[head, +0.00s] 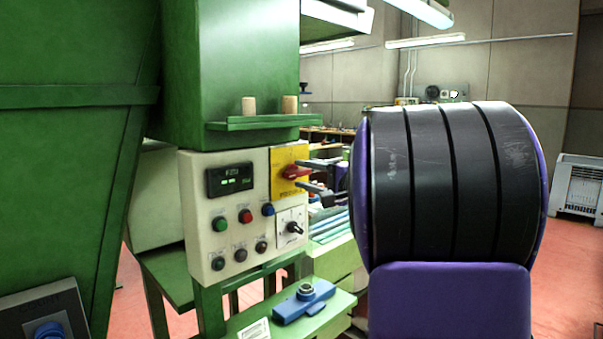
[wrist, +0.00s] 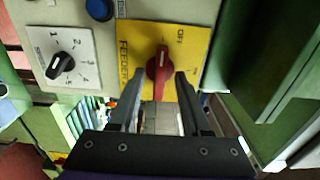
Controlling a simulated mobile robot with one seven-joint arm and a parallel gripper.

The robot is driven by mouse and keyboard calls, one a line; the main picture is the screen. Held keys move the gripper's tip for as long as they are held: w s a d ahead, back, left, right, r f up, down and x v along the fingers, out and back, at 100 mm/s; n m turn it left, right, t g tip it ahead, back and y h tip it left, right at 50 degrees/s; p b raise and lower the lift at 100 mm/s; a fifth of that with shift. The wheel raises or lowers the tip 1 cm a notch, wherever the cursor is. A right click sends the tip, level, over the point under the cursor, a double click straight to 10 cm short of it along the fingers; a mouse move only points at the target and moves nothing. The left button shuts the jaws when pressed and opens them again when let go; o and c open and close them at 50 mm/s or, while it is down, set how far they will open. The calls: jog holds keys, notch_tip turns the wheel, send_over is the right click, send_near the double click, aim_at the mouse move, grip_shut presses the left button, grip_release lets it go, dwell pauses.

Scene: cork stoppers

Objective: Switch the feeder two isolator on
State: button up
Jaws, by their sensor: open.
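The feeder isolator is a red rotary handle (head: 294,172) on a yellow plate (head: 279,158) at the upper right of the control panel. In the wrist view the red handle (wrist: 159,66) lies lengthwise up the picture on the yellow plate (wrist: 137,37). The plate reads "FEEDER", its number is not legible, and "OFF" shows near its right corner. My gripper (head: 299,173) is open and empty. In the wrist view its fingertips (wrist: 160,74) stand either side of the handle's lower part. I cannot tell whether they touch it.
A black numbered selector (head: 294,228) sits below the yellow plate. Several push buttons and a display (head: 229,179) fill the panel's left. A green shelf (head: 262,123) with two corks juts out above. A blue tool (head: 304,302) lies on the green ledge below.

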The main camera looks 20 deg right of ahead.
grip_shut()
jog(key=shift+m, duration=0.3)
dwell(0.3)
jog(key=m, duration=0.3)
jog(key=shift+m+b, duration=0.3)
jog(key=shift+b, duration=0.05)
jog(key=m+p, duration=0.1)
jog(key=m, duration=0.3)
jog(key=shift+r+m, duration=0.1)
jog(key=shift+m, duration=0.2)
jog(key=m+p, duration=0.2)
jog(key=m, duration=0.2)
jog(key=shift+m, duration=0.3)
jog(key=shift+m+p, duration=1.35)
jog(key=shift+m, duration=0.85)
